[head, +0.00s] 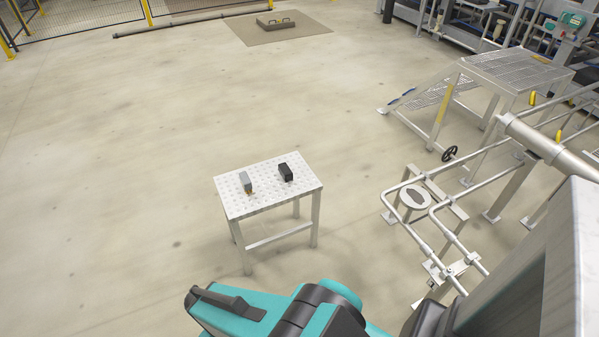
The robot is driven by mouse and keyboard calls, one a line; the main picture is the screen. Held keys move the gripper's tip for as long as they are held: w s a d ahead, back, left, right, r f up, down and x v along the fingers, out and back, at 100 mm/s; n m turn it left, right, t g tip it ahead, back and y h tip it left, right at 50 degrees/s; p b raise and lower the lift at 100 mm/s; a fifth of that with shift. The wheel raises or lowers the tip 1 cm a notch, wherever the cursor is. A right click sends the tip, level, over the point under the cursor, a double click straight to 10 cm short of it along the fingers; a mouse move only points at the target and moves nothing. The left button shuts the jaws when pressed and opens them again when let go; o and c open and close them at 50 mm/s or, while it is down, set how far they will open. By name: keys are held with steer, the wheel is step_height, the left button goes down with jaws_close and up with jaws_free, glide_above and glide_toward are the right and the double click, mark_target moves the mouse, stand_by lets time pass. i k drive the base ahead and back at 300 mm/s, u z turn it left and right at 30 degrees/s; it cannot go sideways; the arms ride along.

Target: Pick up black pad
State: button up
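A small black block (286,172), the only black pad-like thing I can make out, sits on the right half of a small metal table (262,203). It stands apart from a grey block (246,181) to its left on the same tabletop. Nothing touches the black block. Teal and dark parts of my arm show at the bottom edge, nearer to me than the table. No gripper fingers can be made out.
Pale floor is open left of and behind the table. To the right stand a pipe frame with a black handwheel (449,154) and a grated metal platform (515,68). A dark handled object (280,24) lies on a brown mat (308,30) at the back.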

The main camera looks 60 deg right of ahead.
mark_target(286, 173)
steer(key=u, duration=0.15)
steer(key=i, duration=0.9)
steer(key=z, duration=0.05)
